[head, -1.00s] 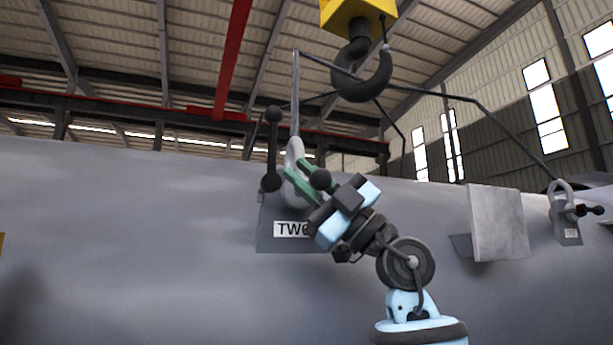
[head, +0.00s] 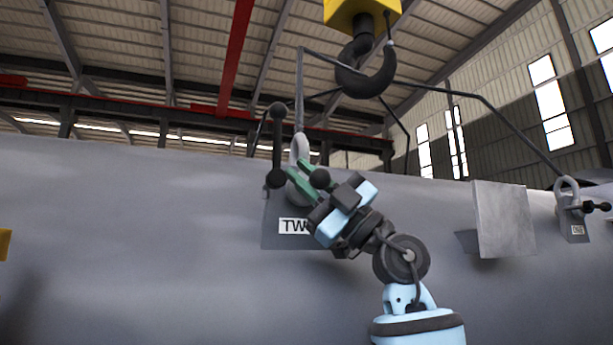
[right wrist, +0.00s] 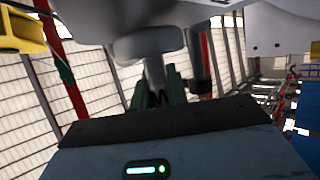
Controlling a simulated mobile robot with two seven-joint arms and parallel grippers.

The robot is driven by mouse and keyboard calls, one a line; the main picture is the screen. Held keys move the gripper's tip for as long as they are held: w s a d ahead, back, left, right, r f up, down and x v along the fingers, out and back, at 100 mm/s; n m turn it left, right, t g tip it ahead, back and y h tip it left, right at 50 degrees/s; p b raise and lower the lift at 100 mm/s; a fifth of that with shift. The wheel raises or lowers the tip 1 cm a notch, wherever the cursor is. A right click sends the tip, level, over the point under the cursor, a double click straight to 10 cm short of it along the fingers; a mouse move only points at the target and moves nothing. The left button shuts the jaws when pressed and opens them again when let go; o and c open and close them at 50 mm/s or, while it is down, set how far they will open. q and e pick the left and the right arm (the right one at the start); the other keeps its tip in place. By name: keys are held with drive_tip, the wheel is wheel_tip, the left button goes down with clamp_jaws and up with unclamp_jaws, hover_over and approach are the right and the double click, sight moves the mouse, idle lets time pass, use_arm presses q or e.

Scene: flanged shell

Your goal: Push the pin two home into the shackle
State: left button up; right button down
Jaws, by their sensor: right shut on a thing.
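The pale grey shackle (head: 300,148) stands at the lug plate marked TWO (head: 272,232), with a sling leg running up from it. Pin two (head: 277,145) appears as a dark upright bar with ball ends on the shackle's left. A dark ball also shows at its right; I cannot tell whether it joins the pin. My right gripper (head: 302,182) has green fingers closed on the shackle's lower body. The right wrist view shows the fingers (right wrist: 166,88) around a pale stem, with a dark rod (right wrist: 201,75) to the right. The pin's depth is hidden. My left gripper is out of view.
A yellow block with a dark crane hook (head: 366,72) hangs above, with sling legs spreading from it. A second shackle (head: 568,190) stands on a lug at the right. A grey plate (head: 503,220) juts from the large grey shell (head: 130,240) between them.

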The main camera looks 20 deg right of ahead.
drive_tip(key=shift+w, duration=0.2)
drive_tip(key=c, duration=1.3)
unclamp_jaws()
drive_tip(key=v, duration=0.7)
drive_tip(key=shift+s+f, duration=0.2)
drive_tip(key=shift+s, duration=0.05)
drive_tip(key=shift+d, duration=0.1)
